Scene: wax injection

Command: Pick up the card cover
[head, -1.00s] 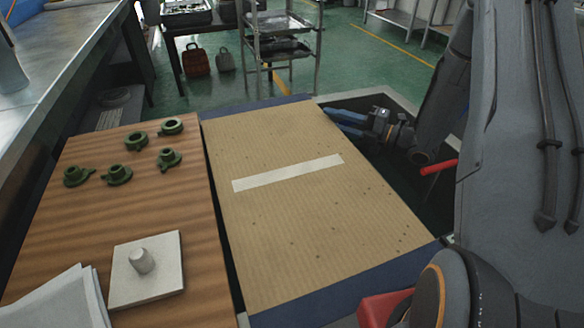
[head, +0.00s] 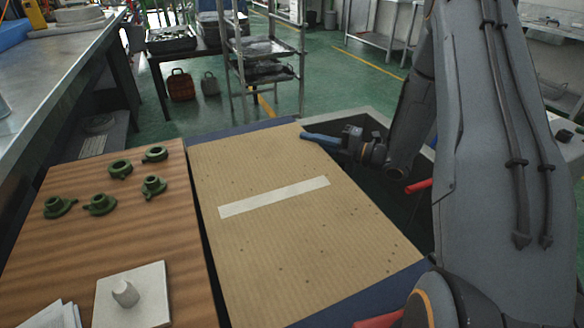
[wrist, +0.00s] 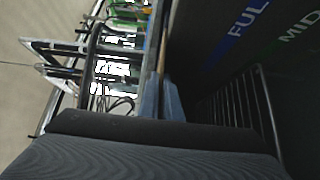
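The card cover (head: 290,235) is a flat tan cardboard sheet with a pale strip across its middle. It lies over a blue-edged bin in the head view. My gripper (head: 305,136) is at the cover's far right edge, its blue fingers pointing left. One finger shows at the edge; the other seems hidden by it. In the wrist view, the two blue fingers (wrist: 162,98) lie close together, with a thin brown edge beyond their tips. I cannot tell whether they are closed on the cover.
A wooden table (head: 150,235) on the left holds several green parts (head: 120,169) and a white block with a peg (head: 125,293). A dark opening (head: 400,210) lies right of the cover. A rack (head: 245,75) stands behind.

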